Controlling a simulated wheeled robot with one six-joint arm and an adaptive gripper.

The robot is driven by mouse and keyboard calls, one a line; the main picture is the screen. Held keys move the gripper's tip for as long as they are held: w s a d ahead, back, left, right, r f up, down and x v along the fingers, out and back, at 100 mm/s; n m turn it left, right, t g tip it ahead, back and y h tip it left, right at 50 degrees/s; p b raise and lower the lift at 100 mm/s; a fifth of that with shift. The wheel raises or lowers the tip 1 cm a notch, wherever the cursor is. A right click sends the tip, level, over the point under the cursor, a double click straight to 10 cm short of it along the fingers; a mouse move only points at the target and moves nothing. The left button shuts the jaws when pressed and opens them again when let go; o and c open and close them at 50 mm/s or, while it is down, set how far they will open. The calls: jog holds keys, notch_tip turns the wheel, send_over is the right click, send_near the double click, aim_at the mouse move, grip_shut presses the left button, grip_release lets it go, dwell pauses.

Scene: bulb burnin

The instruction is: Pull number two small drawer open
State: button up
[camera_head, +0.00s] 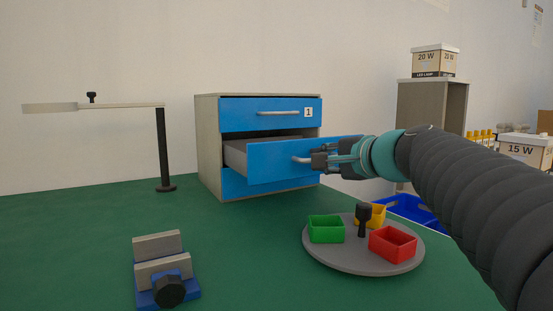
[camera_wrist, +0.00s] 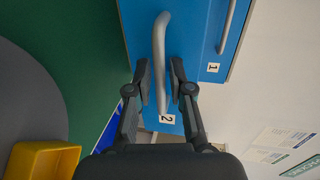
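The number two drawer (camera_head: 270,173) is the blue-fronted middle drawer of a small cabinet; it stands part way out, with its grey side wall showing. Its label "2" (camera_wrist: 167,119) shows in the wrist view; in the head view my gripper covers that end. My gripper (camera_head: 318,159) is at the right end of the drawer's curved grey handle (camera_head: 300,159).
The number one drawer (camera_head: 250,112) above is shut. On the green table (camera_head: 240,255) are a grey turntable (camera_head: 335,262) with green, yellow and red bins, a blue-based vise (camera_head: 165,275) and a dark post with a flat arm (camera_head: 162,145). Open table lies in front of the cabinet.

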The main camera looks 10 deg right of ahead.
jog(key=v, duration=0.7)
jog(key=shift+s, duration=0.25)
jog(key=shift+d, duration=0.1)
